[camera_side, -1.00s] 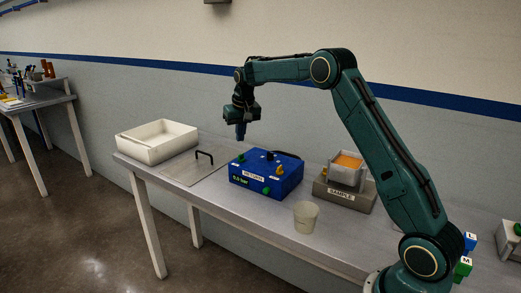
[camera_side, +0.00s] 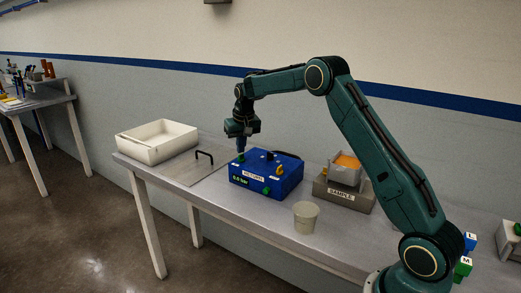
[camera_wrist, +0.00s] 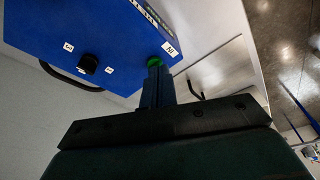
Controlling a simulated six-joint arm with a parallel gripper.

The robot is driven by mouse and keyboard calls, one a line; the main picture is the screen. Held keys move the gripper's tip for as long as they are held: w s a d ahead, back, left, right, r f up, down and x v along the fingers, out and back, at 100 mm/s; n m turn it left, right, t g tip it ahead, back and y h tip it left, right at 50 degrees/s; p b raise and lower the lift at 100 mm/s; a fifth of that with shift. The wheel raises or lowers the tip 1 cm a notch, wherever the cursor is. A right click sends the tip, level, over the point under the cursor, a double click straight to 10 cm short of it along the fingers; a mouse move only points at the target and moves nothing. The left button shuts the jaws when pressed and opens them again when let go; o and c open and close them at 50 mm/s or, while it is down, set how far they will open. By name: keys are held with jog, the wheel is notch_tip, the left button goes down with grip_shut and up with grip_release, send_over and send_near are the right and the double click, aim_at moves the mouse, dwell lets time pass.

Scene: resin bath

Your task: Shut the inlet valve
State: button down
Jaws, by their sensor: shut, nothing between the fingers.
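The blue box (camera_side: 262,184) stands on the bench and has several knobs and a green pressure readout on its front. The inlet valve is taken to be the green knob (camera_wrist: 154,61) beside a label that appears to read "IN"; in the side view it is at the box's back left top corner (camera_side: 240,157). My gripper (camera_side: 241,151) is shut and empty, pointing down right over this knob. In the wrist view its fingertips (camera_wrist: 155,68) partly cover the knob; I cannot tell whether they touch it.
A black knob (camera_wrist: 88,63) and a yellow knob (camera_side: 280,171) are also on the box. A lid with a black handle (camera_side: 205,156) and a white tub (camera_side: 157,143) lie left. A cup (camera_side: 306,217) and the sample stand (camera_side: 341,194) are right.

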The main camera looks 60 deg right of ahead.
jog(key=shift+s+x, duration=0.15)
jog(key=shift+x, duration=0.65)
jog(key=shift+s+x, duration=0.2)
jog(key=shift+x, duration=0.6)
jog(key=shift+a+f, duration=0.1)
jog(key=shift+a, duration=0.1)
jog(key=shift+w+d, duration=0.2)
jog(key=shift+d, duration=0.1)
jog(key=shift+s+d, duration=0.45)
jog(key=shift+d, duration=0.3)
dwell(0.6)
jog(key=shift+s, duration=0.4)
dwell(0.3)
jog(key=w+v, duration=0.1)
jog(key=v, duration=0.5)
jog(key=shift+d, duration=0.3)
jog(key=shift+w, duration=0.15)
